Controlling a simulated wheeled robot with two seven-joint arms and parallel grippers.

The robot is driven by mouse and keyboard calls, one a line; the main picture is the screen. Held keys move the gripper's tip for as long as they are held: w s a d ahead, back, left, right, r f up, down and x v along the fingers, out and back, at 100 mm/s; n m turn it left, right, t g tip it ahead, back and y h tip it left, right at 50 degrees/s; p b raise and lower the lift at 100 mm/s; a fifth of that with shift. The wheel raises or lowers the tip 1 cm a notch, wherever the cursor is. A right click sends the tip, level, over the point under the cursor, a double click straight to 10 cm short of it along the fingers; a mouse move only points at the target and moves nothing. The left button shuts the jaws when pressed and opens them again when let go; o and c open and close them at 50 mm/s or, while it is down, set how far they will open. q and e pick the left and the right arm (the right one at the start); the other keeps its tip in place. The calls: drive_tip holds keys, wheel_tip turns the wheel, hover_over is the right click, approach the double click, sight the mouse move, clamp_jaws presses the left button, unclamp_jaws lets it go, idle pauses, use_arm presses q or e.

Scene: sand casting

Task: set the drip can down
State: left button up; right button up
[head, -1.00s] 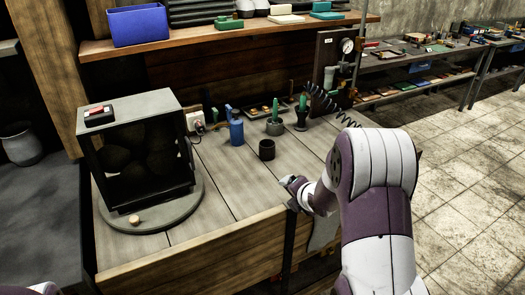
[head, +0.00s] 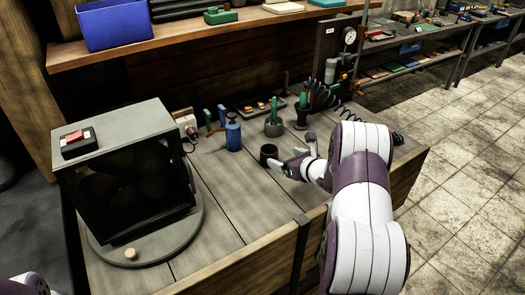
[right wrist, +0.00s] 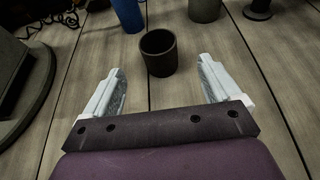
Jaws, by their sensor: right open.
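The drip can, a small dark open-topped cup (head: 268,154), stands upright on the wooden workbench (head: 222,200). In the right wrist view the dark can (right wrist: 159,54) is centred just ahead of the fingertips, its open mouth showing. My right gripper (head: 292,153) is open and empty beside the can, on its right in the head view. Its two pale fingers (right wrist: 160,70) are spread wider than the can, and no contact shows. My left gripper is out of view; only a bit of my left arm shows at the lower left corner.
A blue bottle (head: 233,134), a grey pot with a green handle (head: 274,124) and a dark stand (head: 302,112) stand behind the can. A grey box on a round base (head: 125,190) fills the bench's left. Bare planks lie in front of the can.

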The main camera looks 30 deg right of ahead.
sight(265, 149)
drive_tip(key=p+x, duration=0.1)
drive_tip(key=x, duration=0.2)
drive_tip(key=p+x, duration=0.1)
drive_tip(key=x, duration=0.2)
drive_tip(key=p+x, duration=0.1)
drive_tip(key=x, duration=0.2)
drive_tip(key=shift+w+a+r, duration=0.15)
drive_tip(key=shift+w+r, duration=0.05)
drive_tip(key=shift+w, duration=0.05)
drive_tip(key=shift+w+f, duration=0.2)
drive_tip(key=c, duration=1.1)
